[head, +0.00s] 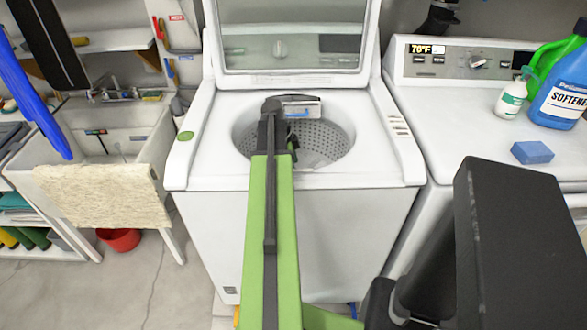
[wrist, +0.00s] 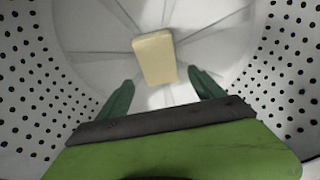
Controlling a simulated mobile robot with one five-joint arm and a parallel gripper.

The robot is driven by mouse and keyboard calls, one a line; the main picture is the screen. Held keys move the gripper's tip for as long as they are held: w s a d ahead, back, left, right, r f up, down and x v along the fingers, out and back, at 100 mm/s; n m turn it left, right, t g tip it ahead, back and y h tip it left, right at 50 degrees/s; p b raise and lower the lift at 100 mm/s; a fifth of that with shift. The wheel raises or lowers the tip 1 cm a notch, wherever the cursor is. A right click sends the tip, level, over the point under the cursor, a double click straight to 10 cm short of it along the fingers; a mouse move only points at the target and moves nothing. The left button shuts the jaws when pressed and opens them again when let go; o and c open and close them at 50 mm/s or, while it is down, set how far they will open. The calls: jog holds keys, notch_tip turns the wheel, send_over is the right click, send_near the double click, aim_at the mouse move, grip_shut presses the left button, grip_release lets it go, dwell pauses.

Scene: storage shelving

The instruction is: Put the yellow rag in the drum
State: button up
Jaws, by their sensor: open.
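The drum (head: 325,143) is the perforated tub of the open white top-loading washer. Its dotted wall (wrist: 284,62) surrounds the wrist view. A pale yellow, folded, block-like rag (wrist: 155,58) lies on the pale drum bottom, slightly tilted in the picture. My gripper (wrist: 160,85) is open, with its two dark green fingers apart and nothing between their tips. The rag appears beyond the fingertips, apart from them. In the head view my green arm reaches over the washer front into the drum opening; the fingers and rag are hidden there.
The washer lid (head: 290,45) stands raised behind the opening. A dryer (head: 430,120) at right holds a blue block (head: 532,152), a small white bottle (head: 511,98) and a blue softener jug (head: 562,90). A cream cloth (head: 103,194) hangs over the sink at left.

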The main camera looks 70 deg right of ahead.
jog(key=shift+r, duration=0.1)
jog(key=p+v, duration=1.2)
jog(key=v, duration=0.1)
jog(key=shift+p, duration=0.4)
